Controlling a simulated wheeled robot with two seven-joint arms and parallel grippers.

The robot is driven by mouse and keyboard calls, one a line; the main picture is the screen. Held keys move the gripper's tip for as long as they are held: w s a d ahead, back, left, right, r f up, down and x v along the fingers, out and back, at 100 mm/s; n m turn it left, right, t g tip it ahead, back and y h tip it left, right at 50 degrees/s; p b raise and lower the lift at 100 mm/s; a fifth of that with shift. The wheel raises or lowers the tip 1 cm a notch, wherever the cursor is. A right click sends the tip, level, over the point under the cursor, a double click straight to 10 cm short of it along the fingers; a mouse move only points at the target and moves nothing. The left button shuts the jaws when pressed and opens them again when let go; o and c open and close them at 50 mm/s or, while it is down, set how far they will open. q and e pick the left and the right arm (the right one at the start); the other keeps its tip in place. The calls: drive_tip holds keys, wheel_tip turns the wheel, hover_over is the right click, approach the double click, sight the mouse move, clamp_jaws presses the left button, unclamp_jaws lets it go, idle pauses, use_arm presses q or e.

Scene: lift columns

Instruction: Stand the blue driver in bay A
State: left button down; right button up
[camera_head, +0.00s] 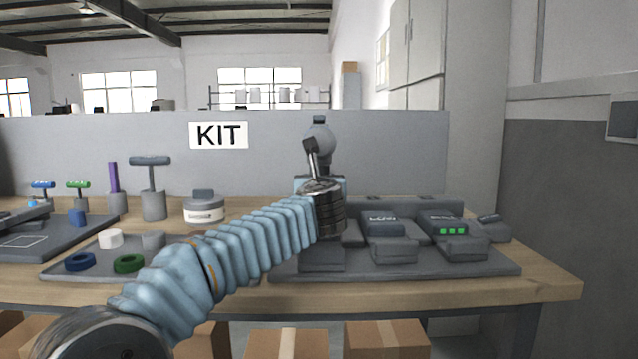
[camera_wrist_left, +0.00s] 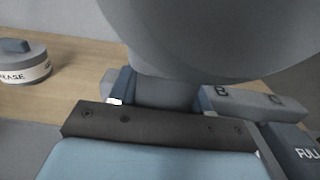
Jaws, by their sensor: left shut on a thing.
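My left gripper (camera_head: 320,182) is above the left end of the dock (camera_head: 500,266), largely hidden by my own wrist. It is shut on the driver (camera_head: 319,138), which stands roughly upright with its rounded grey head and dark cap on top. In the left wrist view the driver (camera_wrist_left: 220,35) fills the top as a large grey body, and its narrower neck is between my fingers (camera_wrist_left: 163,92). Its blue colour is not clear. The letters B and C show on the dock's rear rail (camera_wrist_left: 255,101); bay A's letter is hidden. I cannot tell whether the driver touches the dock.
Two dark packs stand in the dock, one (camera_head: 383,225) in the middle and one with green lights (camera_head: 449,225) to its right. A grey panel (camera_head: 400,150) stands behind.

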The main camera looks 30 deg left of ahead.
use_arm(q)
drive_tip(key=c, duration=0.6)
unclamp_jaws()
drive_tip(key=shift+o, duration=0.8)
drive_tip(key=shift+f, duration=0.1)
drive_tip(key=shift+s+d, duration=0.1)
drive_tip(key=b+v, duration=0.2)
drive_tip(key=v, duration=1.1)
drive_tip(key=shift+s+d, duration=0.2)
use_arm(e)
drive_tip(key=shift+w+d+f, duration=0.1)
drive_tip(key=shift+d+f, duration=0.2)
drive_tip(key=shift+f, duration=0.3)
drive_tip(key=shift+w+d+f, duration=0.1)
drive_tip(key=shift+d+f, duration=0.2)
drive_tip(key=shift+f, duration=0.25)
